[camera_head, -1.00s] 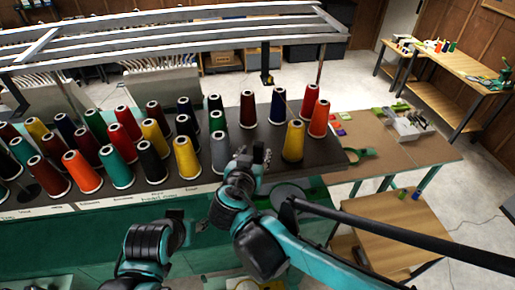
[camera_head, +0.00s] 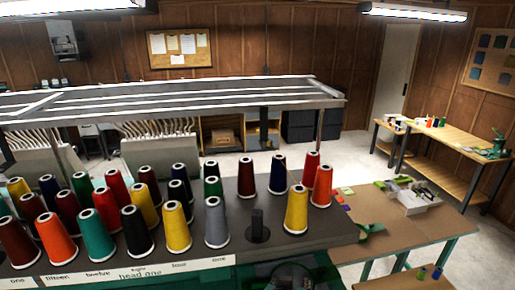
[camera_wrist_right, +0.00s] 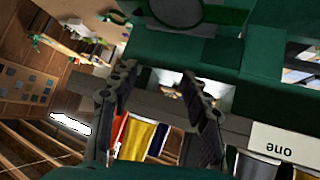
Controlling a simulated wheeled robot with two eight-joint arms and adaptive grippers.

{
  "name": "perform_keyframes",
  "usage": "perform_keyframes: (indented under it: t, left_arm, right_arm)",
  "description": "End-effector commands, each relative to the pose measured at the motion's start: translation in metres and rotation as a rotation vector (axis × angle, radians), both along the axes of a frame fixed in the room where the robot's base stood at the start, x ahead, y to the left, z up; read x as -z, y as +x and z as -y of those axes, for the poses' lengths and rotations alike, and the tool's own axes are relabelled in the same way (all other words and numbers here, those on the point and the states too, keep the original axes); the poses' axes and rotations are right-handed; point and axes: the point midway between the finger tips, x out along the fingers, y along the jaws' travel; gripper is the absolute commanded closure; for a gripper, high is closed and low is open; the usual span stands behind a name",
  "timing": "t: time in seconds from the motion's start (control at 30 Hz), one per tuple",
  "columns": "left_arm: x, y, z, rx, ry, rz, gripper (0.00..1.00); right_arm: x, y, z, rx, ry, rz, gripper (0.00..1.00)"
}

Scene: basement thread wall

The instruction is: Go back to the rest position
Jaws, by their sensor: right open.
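My right gripper (camera_wrist_right: 157,75) shows in the right wrist view, with its two dark fingers apart and nothing between them. Beyond the fingers are blurred thread cones, a yellow one (camera_wrist_right: 137,138) among them, and a label strip reading "one" (camera_wrist_right: 285,143). In the head view neither gripper shows. A dark round part shows at the bottom edge there; I cannot tell what it is. Cones of thread stand upright in rows on the dark rack (camera_head: 330,232). A bare dark spindle (camera_head: 258,228) stands right of the grey cone (camera_head: 216,222).
A metal overhead frame (camera_head: 180,110) spans the rack. A brown table (camera_head: 420,225) with a grey box (camera_head: 412,200) and small coloured items stands to the right. A wooden workbench (camera_head: 440,140) is further back. Open floor lies between the rack and the back wall.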

Motion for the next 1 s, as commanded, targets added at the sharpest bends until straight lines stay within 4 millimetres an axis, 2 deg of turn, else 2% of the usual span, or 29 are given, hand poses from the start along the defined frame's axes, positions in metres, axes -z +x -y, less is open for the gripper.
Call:
perform_keyframes:
  t: [0.03, 0.1, 0.3, 0.5, 0.6, 0.7, 1.0]
  left_arm:
    - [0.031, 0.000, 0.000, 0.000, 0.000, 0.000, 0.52]
    - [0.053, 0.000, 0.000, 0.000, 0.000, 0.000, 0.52]
    - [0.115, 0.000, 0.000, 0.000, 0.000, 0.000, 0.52]
    - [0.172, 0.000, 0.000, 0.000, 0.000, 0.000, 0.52]
    - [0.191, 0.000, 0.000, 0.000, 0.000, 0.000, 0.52]
    - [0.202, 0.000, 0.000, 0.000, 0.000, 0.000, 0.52]
    - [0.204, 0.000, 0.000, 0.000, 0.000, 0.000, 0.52]
  right_arm:
    - [0.039, -0.006, 0.017, 0.004, 0.003, -0.040, 0.53]
    - [0.071, -0.015, 0.033, -0.006, 0.010, -0.094, 0.53]
    - [0.157, -0.042, 0.068, -0.052, 0.054, -0.210, 0.53]
    - [0.229, -0.066, 0.089, -0.110, 0.115, -0.257, 0.53]
    - [0.252, -0.074, 0.093, -0.136, 0.139, -0.256, 0.53]
    - [0.265, -0.078, 0.096, -0.155, 0.153, -0.253, 0.53]
    - [0.268, -0.080, 0.097, -0.170, 0.161, -0.248, 0.53]
